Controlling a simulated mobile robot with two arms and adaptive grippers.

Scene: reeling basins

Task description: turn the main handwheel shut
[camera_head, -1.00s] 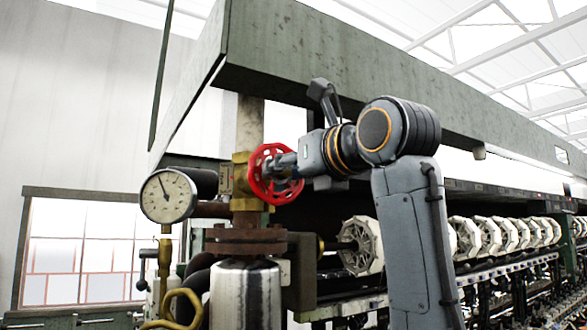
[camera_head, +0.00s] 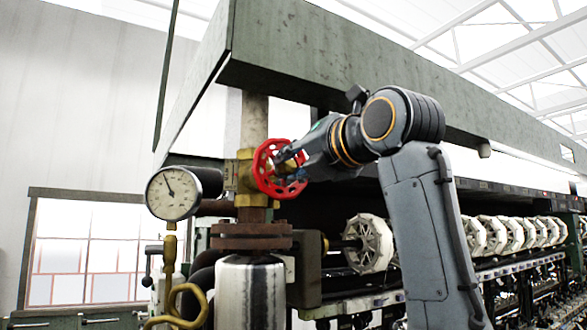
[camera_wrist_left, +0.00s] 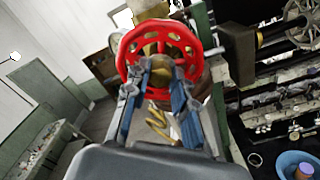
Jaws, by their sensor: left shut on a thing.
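The red handwheel (camera_head: 262,178) stands upright on the right side of a brass valve body (camera_head: 246,180) on a vertical pipe. My left gripper (camera_head: 292,162) reaches it from the right and is shut on the handwheel. In the left wrist view the handwheel (camera_wrist_left: 160,25) faces me, and the fingers of the left gripper (camera_wrist_left: 160,68) lie against its middle, one on each side of the hub. The exact contact is partly hidden by the fingers. My right gripper is in neither view.
A round pressure gauge (camera_head: 173,193) sits left of the valve. A rusty flange (camera_head: 248,237) and yellow curved pipe (camera_head: 188,300) are below. A long green beam (camera_head: 350,60) passes overhead. Several white reels (camera_head: 370,243) line the machine behind my arm.

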